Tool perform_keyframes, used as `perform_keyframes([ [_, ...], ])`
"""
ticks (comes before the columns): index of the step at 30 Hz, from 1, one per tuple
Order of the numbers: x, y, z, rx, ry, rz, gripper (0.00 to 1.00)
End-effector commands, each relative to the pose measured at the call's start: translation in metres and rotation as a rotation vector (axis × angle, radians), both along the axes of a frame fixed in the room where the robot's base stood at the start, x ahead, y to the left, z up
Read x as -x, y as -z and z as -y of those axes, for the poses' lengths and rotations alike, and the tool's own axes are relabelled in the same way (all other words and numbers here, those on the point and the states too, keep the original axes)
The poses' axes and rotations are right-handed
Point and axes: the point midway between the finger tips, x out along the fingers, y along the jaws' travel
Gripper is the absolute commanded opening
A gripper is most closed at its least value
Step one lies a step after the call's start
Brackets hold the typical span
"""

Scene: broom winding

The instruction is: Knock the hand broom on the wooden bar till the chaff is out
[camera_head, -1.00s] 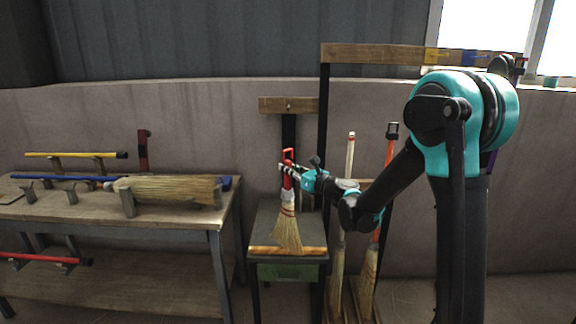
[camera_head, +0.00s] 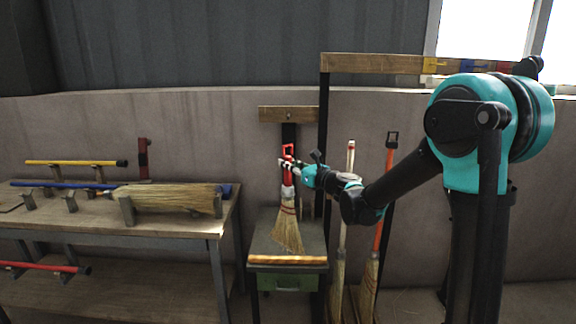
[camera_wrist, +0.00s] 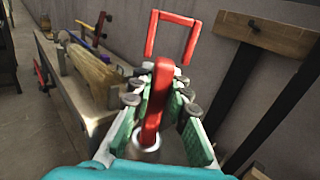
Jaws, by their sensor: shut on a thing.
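The hand broom has a red handle with a square loop and pale straw bristles (camera_head: 288,232). It hangs upright, bristles down, over the small table. My gripper (camera_head: 287,164) is shut on the red handle. In the wrist view the handle (camera_wrist: 157,100) runs between the green-padded fingers of my gripper (camera_wrist: 158,84), with the loop beyond them. The wooden bar (camera_head: 287,260) lies along the front edge of the small table. The bristle tips are close above the bar; I cannot tell whether they touch it. No chaff can be made out.
A workbench (camera_head: 165,226) at left holds a large straw broom head (camera_head: 165,197) and blue and yellow handles. Long brooms (camera_head: 368,280) stand close right of the small table, beside a dark post (camera_head: 323,150). A board (camera_head: 289,114) is on the wall behind.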

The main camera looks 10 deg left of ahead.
Motion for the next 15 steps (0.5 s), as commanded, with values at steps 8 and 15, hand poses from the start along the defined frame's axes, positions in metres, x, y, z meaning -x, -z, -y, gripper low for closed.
perform_keyframes([
  [8, 0.0, 0.002, -0.001, 0.0, 0.0, 0.0, 0.0],
  [15, -0.001, 0.013, -0.001, 0.0, 0.0, 0.0, 0.0],
])
